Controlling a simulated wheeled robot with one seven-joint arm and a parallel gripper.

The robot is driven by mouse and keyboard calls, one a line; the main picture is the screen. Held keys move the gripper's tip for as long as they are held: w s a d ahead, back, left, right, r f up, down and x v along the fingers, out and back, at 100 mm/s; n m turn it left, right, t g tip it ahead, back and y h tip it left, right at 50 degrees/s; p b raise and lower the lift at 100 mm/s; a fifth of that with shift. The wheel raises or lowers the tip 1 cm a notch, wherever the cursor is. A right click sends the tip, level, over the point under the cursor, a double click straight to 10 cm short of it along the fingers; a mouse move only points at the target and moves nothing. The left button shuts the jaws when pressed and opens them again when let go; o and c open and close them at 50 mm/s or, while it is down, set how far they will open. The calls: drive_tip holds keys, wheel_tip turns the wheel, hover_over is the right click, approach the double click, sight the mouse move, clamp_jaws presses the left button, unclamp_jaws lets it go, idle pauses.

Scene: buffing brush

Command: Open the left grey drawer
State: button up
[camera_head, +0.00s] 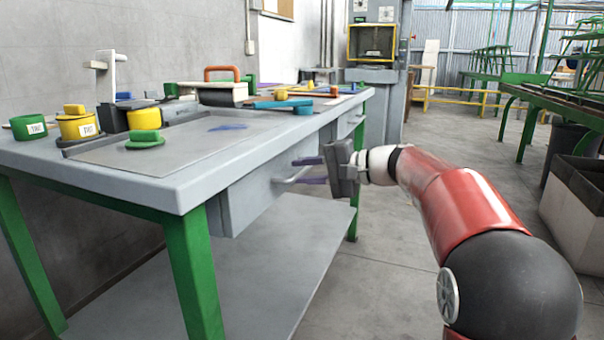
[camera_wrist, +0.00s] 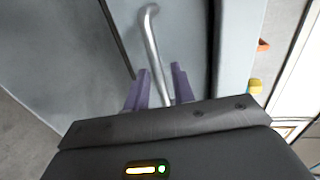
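The left grey drawer (camera_head: 250,195) is under the near part of the workbench top, and its front looks closed. Its metal bar handle (camera_head: 285,181) sticks out toward my gripper (camera_head: 300,171). In the wrist view the drawer front (camera_wrist: 188,35) fills the upper middle, and the handle (camera_wrist: 152,40) runs down from it. There, the two purple fingers of my gripper (camera_wrist: 162,74) stand on either side of the handle's lower part. Gaps show between fingers and handle, so my gripper looks open around it. The handle's lower end is hidden behind my gripper body.
Another drawer (camera_head: 348,120) is farther along. A lower shelf (camera_head: 270,260) lies below. Floor right of the bench is clear beside my arm.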

drive_tip(key=shift+w+a+f, duration=0.1)
drive_tip(key=shift+w+a, duration=0.1)
drive_tip(key=shift+a, duration=0.3)
drive_tip(key=shift+c, duration=0.2)
clamp_jaws()
drive_tip(key=shift+d, duration=0.15)
